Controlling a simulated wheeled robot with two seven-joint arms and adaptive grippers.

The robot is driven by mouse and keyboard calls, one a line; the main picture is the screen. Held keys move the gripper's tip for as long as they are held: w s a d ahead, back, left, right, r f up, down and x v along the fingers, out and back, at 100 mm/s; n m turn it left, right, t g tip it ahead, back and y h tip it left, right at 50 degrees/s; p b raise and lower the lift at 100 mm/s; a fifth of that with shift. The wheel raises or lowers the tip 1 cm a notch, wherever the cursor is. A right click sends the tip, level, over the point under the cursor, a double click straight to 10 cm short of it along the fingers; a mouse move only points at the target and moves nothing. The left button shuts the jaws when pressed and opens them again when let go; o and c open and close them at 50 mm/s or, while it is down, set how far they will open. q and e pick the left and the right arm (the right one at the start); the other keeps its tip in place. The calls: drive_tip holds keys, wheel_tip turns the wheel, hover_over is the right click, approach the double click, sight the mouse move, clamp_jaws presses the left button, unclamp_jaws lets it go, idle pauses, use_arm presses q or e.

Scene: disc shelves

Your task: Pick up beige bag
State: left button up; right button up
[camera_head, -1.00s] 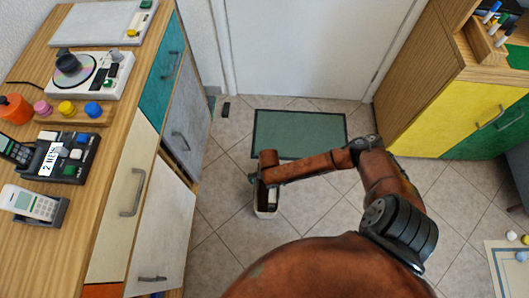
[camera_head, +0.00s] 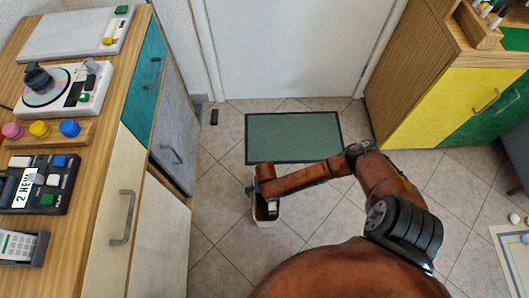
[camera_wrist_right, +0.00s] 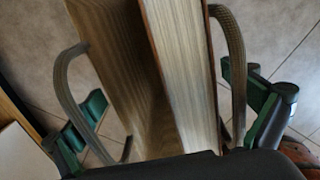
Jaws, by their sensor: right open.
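The beige bag (camera_head: 265,222) stands on the tiled floor in the head view, partly covered by my right gripper (camera_head: 264,200) and forearm. A dark opening shows at its top. In the right wrist view the bag (camera_wrist_right: 183,70) fills the middle, with ribbed walls and a curved handle at each side. My right gripper's green fingers (camera_wrist_right: 170,105) are apart, one on each side of the bag. I cannot tell whether they touch it. My left gripper is not in view.
A wooden counter (camera_head: 92,150) with devices and drawers stands at the left. A green mat (camera_head: 293,137) lies before the white door (camera_head: 300,50). A cabinet with yellow (camera_head: 455,105) and green doors is at the right. A small black object (camera_head: 214,117) lies on the floor.

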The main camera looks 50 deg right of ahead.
drive_tip(key=c, duration=1.6)
drive_tip(key=shift+w, duration=0.1)
drive_tip(key=shift+c, duration=0.7)
drive_tip(key=shift+r, duration=0.2)
